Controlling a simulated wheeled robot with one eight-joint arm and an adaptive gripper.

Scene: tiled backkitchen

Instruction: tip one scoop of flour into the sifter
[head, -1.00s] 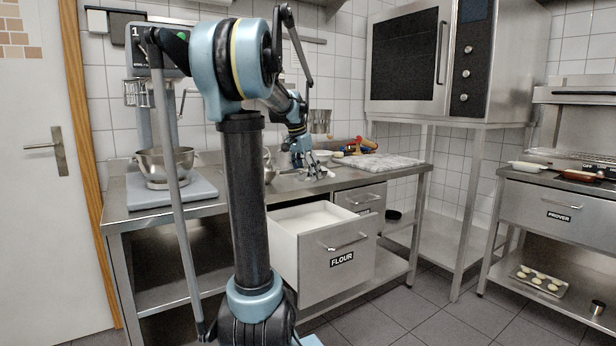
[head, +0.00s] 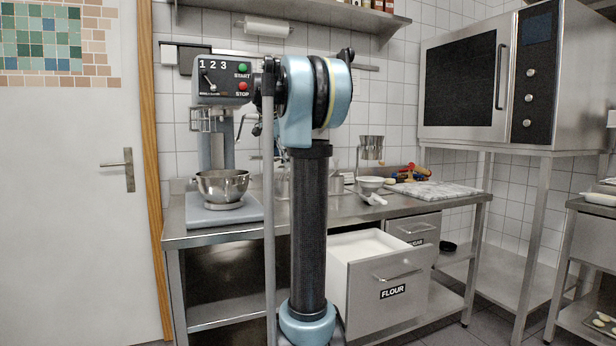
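The flour drawer (head: 434,290) under the counter is pulled open, with white flour (head: 362,242) inside. A small pale scoop-like thing (head: 372,199) lies on the counter above the drawer, beside a white bowl (head: 369,184). A metal cup-shaped vessel (head: 370,144) shows raised against the tiled wall behind; it may be the sifter, but I cannot tell for sure. My gripper is hidden behind my own upright arm links, so its fingers and anything in them do not show.
A steel bowl (head: 222,186) sits on a grey slab (head: 215,213) at the counter's left, before a mixer with START and STOP buttons (head: 222,80). A marble board (head: 434,191) and coloured items (head: 410,172) lie at the right. An oven (head: 480,85) stands beyond.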

